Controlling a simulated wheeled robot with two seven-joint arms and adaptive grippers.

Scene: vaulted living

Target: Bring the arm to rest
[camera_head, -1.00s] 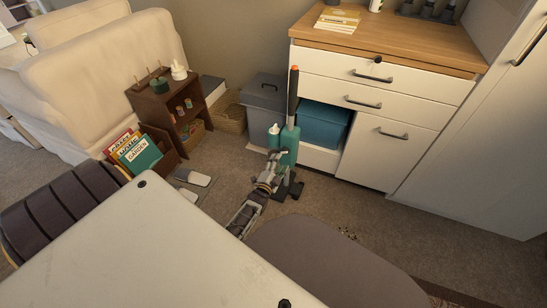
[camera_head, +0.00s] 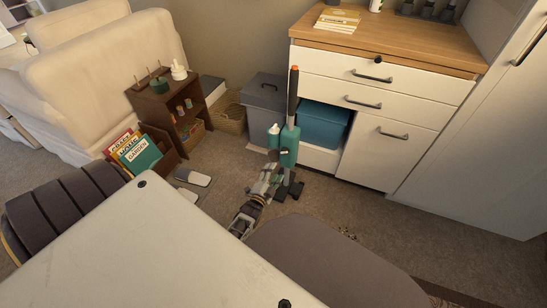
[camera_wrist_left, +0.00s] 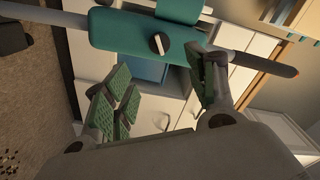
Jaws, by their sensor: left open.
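My left gripper (camera_head: 273,166) is open and empty, low over the carpet and just in front of a teal stick vacuum (camera_head: 289,145). The vacuum stands upright with a dark, orange-ringed handle and a dark foot. In the left wrist view, the two green-padded fingers of the gripper (camera_wrist_left: 162,92) are spread apart. The teal body of the vacuum (camera_wrist_left: 120,30) crosses the picture beyond them, with nothing held between the pads. My right gripper is not in view.
A white cabinet (camera_head: 370,135) with drawers stands behind the vacuum, beside a blue bin (camera_head: 322,125) and a grey box (camera_head: 262,100). A brown shelf unit (camera_head: 150,100) and book crate are at the left. A grey rounded seat (camera_head: 330,265) is close below the arm.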

